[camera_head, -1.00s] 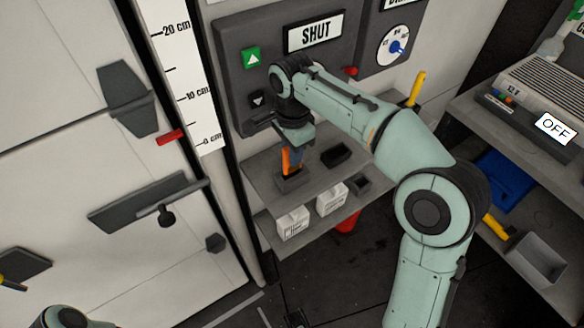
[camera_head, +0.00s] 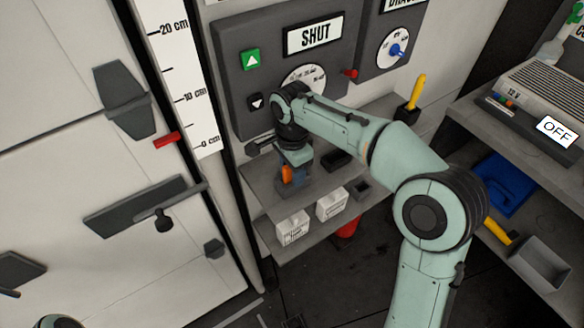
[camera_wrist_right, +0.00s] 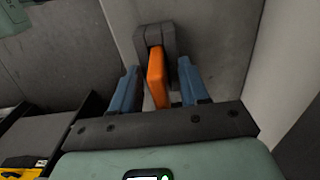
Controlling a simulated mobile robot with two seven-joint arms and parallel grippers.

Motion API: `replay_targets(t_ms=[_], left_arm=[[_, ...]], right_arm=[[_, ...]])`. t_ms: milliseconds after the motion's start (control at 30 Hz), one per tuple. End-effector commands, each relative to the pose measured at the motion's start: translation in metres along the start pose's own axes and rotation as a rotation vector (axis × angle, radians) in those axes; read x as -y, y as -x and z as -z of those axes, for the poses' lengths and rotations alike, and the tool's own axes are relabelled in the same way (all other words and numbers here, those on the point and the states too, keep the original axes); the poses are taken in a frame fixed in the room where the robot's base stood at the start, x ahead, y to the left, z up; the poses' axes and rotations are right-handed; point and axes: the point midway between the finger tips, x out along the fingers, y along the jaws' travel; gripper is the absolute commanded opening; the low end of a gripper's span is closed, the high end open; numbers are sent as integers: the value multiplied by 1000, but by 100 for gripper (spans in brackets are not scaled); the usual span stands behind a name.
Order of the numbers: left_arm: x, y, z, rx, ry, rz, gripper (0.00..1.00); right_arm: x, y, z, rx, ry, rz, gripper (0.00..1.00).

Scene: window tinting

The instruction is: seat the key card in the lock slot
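The orange key card (camera_head: 287,174) stands upright in a small dark grey holder (camera_head: 293,191) on the upper shelf. In the right wrist view the card (camera_wrist_right: 157,80) shows between the two blue fingers of my right gripper (camera_wrist_right: 158,88), with its end in the grey holder (camera_wrist_right: 169,33). A gap shows on each side of the card, so the fingers are open around it. In the head view my right gripper (camera_head: 292,170) is low over the holder and partly hides the card. I cannot make out the lock slot. My left gripper is out of view.
A control panel with a SHUT sign (camera_head: 314,35) is on the wall behind my right arm. Dark trays (camera_head: 338,159) stand beside the holder on the shelf (camera_head: 262,178). White boxes (camera_head: 292,228) stand on the lower shelf. A door (camera_head: 60,190) is at left.

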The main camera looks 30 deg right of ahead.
Motion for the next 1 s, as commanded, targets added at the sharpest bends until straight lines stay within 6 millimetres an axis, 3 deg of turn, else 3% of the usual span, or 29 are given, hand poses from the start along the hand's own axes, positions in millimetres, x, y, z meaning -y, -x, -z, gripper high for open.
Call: replay_targets(t_ms=[233, 367, 800, 1000], left_arm=[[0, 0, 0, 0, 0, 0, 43], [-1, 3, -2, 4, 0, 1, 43], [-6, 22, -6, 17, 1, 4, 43], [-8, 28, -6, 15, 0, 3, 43]], right_arm=[[0, 1, 0, 0, 0, 0, 44], [1, 12, 0, 0, 0, 3, 44], [1, 101, 0, 0, 1, 4, 44], [0, 121, 0, 0, 0, 1, 44]])
